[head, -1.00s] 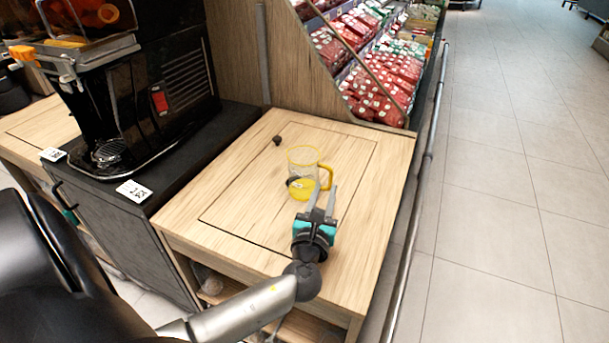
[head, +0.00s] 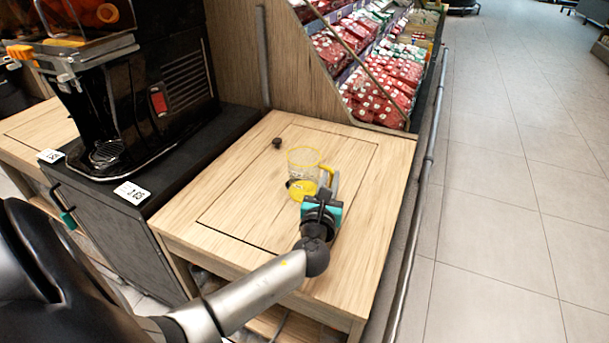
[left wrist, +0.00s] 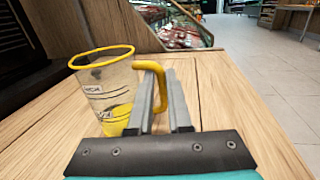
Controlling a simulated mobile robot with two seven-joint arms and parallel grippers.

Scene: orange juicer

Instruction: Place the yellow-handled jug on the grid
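The clear jug (head: 302,176) with yellow rim, yellow base and yellow handle (head: 328,176) stands upright on the wooden counter. My left gripper (head: 327,187) is low at the jug's handle side. In the left wrist view the jug (left wrist: 105,85) is left of the fingers, and its handle (left wrist: 162,95) comes down between the two fingers (left wrist: 160,100). The fingers look apart, with a gap beside the handle. The juicer's grid (head: 107,157) is at the foot of the black machine on the left, small and dark. My right gripper is not in view.
The black juicer (head: 150,85) stands on a dark cabinet (head: 120,215) left of the wooden counter (head: 240,205). A small dark knob (head: 277,142) is behind the jug. A wooden panel and red-packet shelves (head: 385,85) close off the back. Price cards (head: 132,192) lie at the cabinet edge.

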